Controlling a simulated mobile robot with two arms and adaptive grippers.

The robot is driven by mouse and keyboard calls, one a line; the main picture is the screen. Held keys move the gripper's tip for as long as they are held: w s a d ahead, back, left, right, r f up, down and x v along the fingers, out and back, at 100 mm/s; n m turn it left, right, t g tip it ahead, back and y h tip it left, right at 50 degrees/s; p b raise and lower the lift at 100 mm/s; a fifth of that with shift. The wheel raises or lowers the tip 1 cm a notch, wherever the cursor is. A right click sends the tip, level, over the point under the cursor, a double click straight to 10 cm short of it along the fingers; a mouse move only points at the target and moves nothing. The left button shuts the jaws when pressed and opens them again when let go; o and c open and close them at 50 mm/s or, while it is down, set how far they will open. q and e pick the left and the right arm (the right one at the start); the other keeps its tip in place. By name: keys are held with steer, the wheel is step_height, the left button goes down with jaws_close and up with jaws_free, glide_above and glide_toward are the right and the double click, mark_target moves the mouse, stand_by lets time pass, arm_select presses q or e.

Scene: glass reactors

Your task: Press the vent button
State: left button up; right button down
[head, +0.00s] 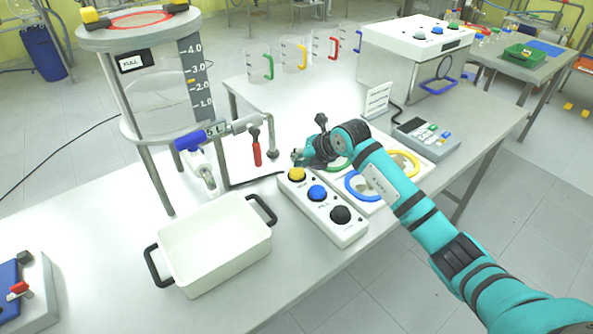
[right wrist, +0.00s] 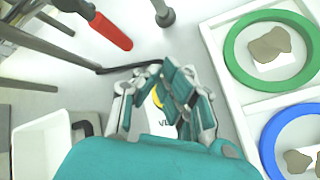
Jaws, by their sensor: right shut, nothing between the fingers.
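The white button box (head: 303,201) stands on the table with a yellow, a blue and a black button in a row. The yellow button (head: 297,174) is at its far left end. In the right wrist view the yellow button (right wrist: 158,97) shows partly between my fingers, with a label starting "VE" beside it. My right gripper (head: 298,157) is shut and empty, just behind and above the yellow button in the head view; it also shows in the right wrist view (right wrist: 163,78). I cannot tell whether it touches the button. My left gripper is not in view.
The glass reactor vessel (head: 160,103) with its red-handled valve (head: 256,147) stands to the left. A white tub (head: 215,248) is in front of it. A white tray with coloured rings (head: 361,186) lies right of the box, under my arm. The table's front right is clear.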

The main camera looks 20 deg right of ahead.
mark_target(299, 169)
steer(key=shift+f, duration=0.15)
steer(key=shift+f, duration=0.3)
stand_by(0.3)
steer(key=shift+f+b, duration=0.15)
steer(key=shift+b, duration=0.2)
steer(key=shift+r+p, duration=0.45)
steer(key=shift+r, duration=0.15)
step_height(299, 169, up, 6)
steer(key=p, duration=0.4)
stand_by(0.4)
